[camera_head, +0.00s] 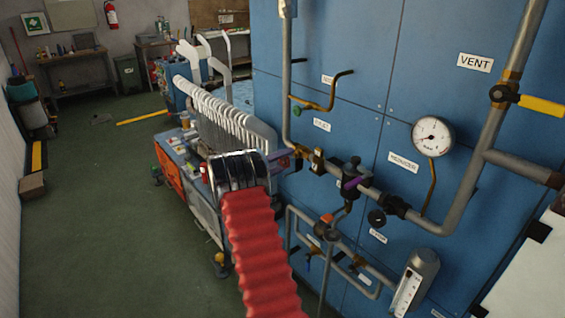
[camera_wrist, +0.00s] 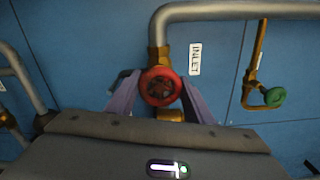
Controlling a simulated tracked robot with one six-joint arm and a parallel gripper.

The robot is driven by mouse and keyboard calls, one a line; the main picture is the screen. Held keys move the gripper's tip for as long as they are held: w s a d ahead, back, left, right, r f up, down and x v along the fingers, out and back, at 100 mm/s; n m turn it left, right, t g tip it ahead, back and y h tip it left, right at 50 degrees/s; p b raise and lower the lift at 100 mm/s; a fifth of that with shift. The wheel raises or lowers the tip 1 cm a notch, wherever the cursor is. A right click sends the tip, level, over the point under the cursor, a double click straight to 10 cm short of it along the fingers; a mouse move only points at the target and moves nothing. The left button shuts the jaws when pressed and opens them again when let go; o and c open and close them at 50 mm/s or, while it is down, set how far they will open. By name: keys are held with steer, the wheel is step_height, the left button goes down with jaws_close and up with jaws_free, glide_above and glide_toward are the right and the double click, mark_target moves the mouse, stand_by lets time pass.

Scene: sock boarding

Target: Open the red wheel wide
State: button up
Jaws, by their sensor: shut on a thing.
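The red wheel (camera_wrist: 160,88) is a small round handwheel on a brass valve at the end of a grey pipe, beside the INLET label (camera_wrist: 195,59) in the wrist view. My gripper (camera_wrist: 162,84) has its two purple fingers on either side of the wheel, shut on its rim. In the head view my gripper (camera_head: 293,154) reaches the panel at the foot of the upright grey pipe. There the wheel is mostly hidden by my gripper, so its turn cannot be told.
A green wheel (camera_wrist: 274,97) on a brass pipe is close by at right in the wrist view. A pressure gauge (camera_head: 431,135), a yellow lever (camera_head: 541,105) and grey pipes are on the blue panel (camera_head: 346,40). A sock machine (camera_head: 190,172) stands behind my arm. Green floor is open at left.

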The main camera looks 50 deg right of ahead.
steer(key=shift+f, duration=0.25)
steer(key=o, duration=0.8)
steer(key=shift+o, duration=1.2)
steer(key=shift+r, duration=0.1)
steer(key=v, duration=1.3)
steer(key=shift+a, duration=0.4)
